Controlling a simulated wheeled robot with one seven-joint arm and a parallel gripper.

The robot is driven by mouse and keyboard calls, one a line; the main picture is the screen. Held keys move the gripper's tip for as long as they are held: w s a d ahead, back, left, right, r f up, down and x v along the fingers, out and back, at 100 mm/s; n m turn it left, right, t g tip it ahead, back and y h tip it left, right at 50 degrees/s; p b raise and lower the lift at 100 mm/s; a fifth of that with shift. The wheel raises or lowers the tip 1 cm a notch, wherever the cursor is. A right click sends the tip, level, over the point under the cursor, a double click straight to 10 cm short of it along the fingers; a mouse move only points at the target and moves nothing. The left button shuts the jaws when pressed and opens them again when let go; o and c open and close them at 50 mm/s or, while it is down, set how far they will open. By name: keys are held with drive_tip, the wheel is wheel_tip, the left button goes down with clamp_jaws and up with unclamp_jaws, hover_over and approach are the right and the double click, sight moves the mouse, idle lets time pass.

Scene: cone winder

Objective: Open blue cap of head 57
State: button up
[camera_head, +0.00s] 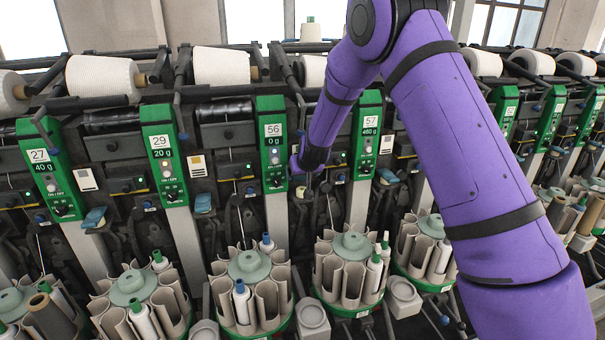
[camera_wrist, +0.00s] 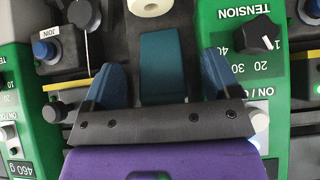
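The panel of head 57 (camera_head: 367,135), green and marked 460 g, stands behind my arm. In the head view my gripper (camera_head: 300,172) is at the gap between the panels of heads 56 and 57, small and partly hidden. In the wrist view my gripper (camera_wrist: 162,80) is open, with one blue finger on each side of a teal-blue cap (camera_wrist: 160,62). The cap lies between the fingers, with a visible gap on both sides. The 460 g panel (camera_wrist: 25,135) shows upside down at the left. Contact with the cap's near edge is hidden by the gripper body.
The head 56 panel (camera_head: 272,145) is close left of my gripper. In the wrist view a tension knob (camera_wrist: 257,35) and a JOIN button (camera_wrist: 45,50) flank it. Bobbin magazines (camera_head: 250,285) stand below. Another blue cap (camera_head: 387,177) is right of head 57's panel.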

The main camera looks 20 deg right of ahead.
drive_tip(key=v, duration=1)
drive_tip(key=shift+s+r, duration=0.3)
idle(0.7)
drive_tip(key=s+d+r+g+y, duration=0.1)
drive_tip(key=s+d+r, duration=0.1)
drive_tip(key=s+r, duration=0.7)
drive_tip(key=s+d+r+g, duration=0.1)
drive_tip(key=s+d+r, duration=0.1)
drive_tip(key=s+r, duration=0.7)
drive_tip(key=s+d+g+h, duration=0.1)
drive_tip(key=s+d, duration=0.2)
drive_tip(key=s, duration=2.3)
drive_tip(key=shift+s, duration=0.25)
